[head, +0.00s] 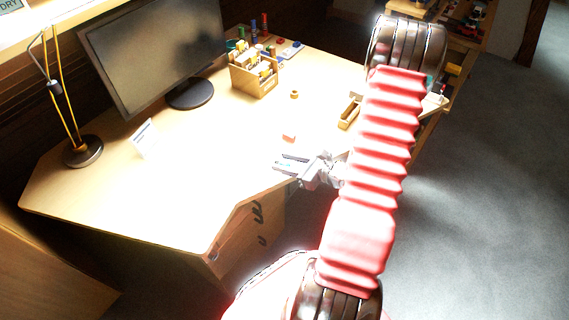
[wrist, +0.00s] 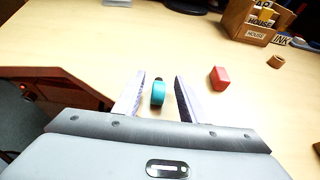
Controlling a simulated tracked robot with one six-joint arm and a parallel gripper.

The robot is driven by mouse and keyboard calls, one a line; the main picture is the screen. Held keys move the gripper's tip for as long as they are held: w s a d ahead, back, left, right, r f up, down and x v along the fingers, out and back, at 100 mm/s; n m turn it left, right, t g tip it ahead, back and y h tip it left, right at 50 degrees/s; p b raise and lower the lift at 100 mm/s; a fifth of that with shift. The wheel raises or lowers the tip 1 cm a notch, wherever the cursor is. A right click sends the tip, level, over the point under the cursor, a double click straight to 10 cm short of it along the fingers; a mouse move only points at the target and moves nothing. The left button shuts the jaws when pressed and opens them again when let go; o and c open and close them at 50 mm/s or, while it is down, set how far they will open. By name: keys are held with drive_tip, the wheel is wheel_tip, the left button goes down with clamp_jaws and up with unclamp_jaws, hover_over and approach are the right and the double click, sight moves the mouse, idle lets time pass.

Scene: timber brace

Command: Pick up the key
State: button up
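A small teal piece with a dark end (wrist: 158,93) lies on the desk between my fingers in the wrist view; it may be the key, but its shape is too small to be sure. My gripper (wrist: 160,78) is open, with a gap on each side of the teal piece. In the head view my gripper (head: 279,163) is low over the desk near its front edge, and the teal piece is mostly hidden by the fingers there.
A red block (wrist: 219,77) lies right of my fingers. A wooden organizer (head: 254,76), a small wooden ring (head: 294,94) and a narrow wooden tray (head: 349,114) stand farther off. A monitor (head: 160,50), lamp (head: 83,153) and white card (head: 145,139) are left. The desk's middle is clear.

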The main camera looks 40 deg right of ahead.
drive_tip(key=shift+w+a+f, duration=0.2)
drive_tip(key=shift+w, duration=0.3)
drive_tip(key=shift+c, duration=0.7)
clamp_jaws()
